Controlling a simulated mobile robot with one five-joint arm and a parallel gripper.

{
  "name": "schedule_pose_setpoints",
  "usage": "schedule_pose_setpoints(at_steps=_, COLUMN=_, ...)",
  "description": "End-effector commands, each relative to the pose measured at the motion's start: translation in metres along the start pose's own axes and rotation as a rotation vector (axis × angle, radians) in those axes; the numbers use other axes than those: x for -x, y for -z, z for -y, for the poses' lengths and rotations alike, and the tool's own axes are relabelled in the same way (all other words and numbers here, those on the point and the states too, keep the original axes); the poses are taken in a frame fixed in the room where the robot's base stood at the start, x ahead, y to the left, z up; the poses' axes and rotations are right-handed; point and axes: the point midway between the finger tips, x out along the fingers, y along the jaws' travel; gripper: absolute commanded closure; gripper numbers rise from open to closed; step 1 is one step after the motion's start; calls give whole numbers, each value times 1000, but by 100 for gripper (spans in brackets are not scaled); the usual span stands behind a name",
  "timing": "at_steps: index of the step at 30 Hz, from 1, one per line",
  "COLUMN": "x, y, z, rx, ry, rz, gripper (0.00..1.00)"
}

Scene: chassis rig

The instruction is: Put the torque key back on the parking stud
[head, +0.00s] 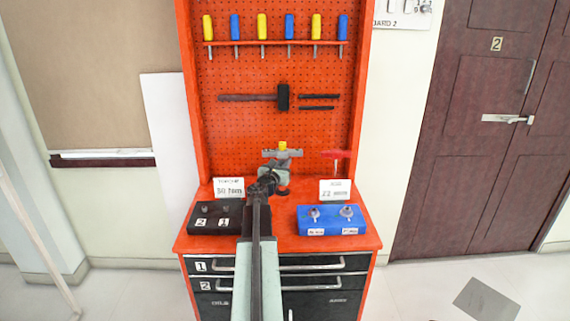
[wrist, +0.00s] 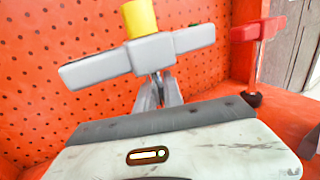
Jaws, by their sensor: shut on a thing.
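A grey T-shaped key with a yellow top, which I take to be the torque key (wrist: 150,54), is held upright in my gripper (wrist: 157,92). The jaws are shut just below its crossbar. In the head view the key (head: 270,153) stands above my gripper (head: 277,167), over the back of the bench top. Its lower end is hidden by my wrist. A red T-handled tool (head: 337,155) stands at the right; its black foot shows in the wrist view (wrist: 252,98). I cannot tell which stud is the parking stud.
A black block (head: 201,229) marked 2 and 1 sits left on the red bench (head: 287,243). A blue block (head: 332,228) with two metal studs sits right. Small signs (head: 228,187) (head: 336,188) stand behind them. A pegboard (head: 230,120) with hung tools rises behind.

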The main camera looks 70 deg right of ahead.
Motion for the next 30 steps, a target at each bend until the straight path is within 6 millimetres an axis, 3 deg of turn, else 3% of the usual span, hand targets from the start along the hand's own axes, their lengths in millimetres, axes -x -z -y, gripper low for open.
schedule_pose_setpoints(at_steps=6, x=0, y=0, z=0, rx=0, ry=0, rz=0, gripper=100)
schedule_pose_setpoints(at_steps=7, x=0, y=0, z=0, rx=0, ry=0, rz=0, gripper=80)
schedule_pose_setpoints(at_steps=9, x=0, y=0, z=0, rx=0, ry=0, rz=0, gripper=63)
schedule_pose_setpoints(at_steps=20, x=2, y=0, z=1, rx=0, ry=1, rz=0, gripper=63)
schedule_pose_setpoints(at_steps=23, x=12, y=0, z=2, rx=0, ry=1, rz=0, gripper=63)
schedule_pose_setpoints(at_steps=30, x=58, y=0, z=3, rx=0, ry=0, rz=0, gripper=63)
